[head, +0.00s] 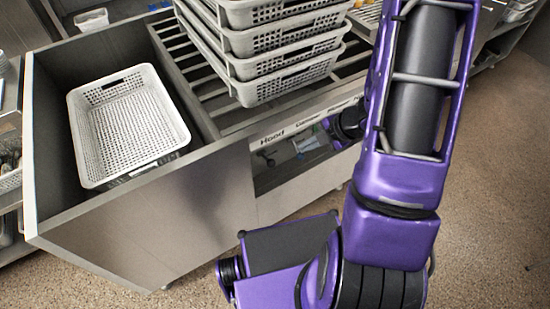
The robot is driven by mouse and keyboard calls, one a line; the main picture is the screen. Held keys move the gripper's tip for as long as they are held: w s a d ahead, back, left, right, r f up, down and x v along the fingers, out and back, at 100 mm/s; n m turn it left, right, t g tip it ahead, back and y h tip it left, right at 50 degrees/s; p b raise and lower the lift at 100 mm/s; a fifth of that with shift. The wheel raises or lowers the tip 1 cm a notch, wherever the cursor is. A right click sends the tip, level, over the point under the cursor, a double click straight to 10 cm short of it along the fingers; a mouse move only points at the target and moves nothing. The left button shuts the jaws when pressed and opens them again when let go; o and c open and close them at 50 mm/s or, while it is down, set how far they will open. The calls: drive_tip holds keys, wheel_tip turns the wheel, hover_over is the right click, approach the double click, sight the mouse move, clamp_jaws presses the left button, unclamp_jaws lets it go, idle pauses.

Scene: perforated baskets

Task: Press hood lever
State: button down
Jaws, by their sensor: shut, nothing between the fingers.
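The word "Hood" (272,138) is printed on a white label strip along the upper front edge of the metal counter. Below the strip is a dark recess (270,172), with small pale and bluish parts in it. I cannot make out which part is the hood lever. My gripper (334,128) is at the counter front, to the right of the "Hood" label, partly hidden behind my purple arm. It is shut and empty. Its fingertips are small and dark here, and I cannot tell whether they touch anything.
Several stacked baskets (284,75) stand on the slatted rack. The counter's plain front panel (170,215) faces me. Speckled floor (490,200) is open on the right.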

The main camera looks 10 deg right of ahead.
sight(274, 162)
drive_tip(key=b+x, duration=0.4)
drive_tip(key=x, duration=1)
drive_tip(key=shift+w, duration=0.1)
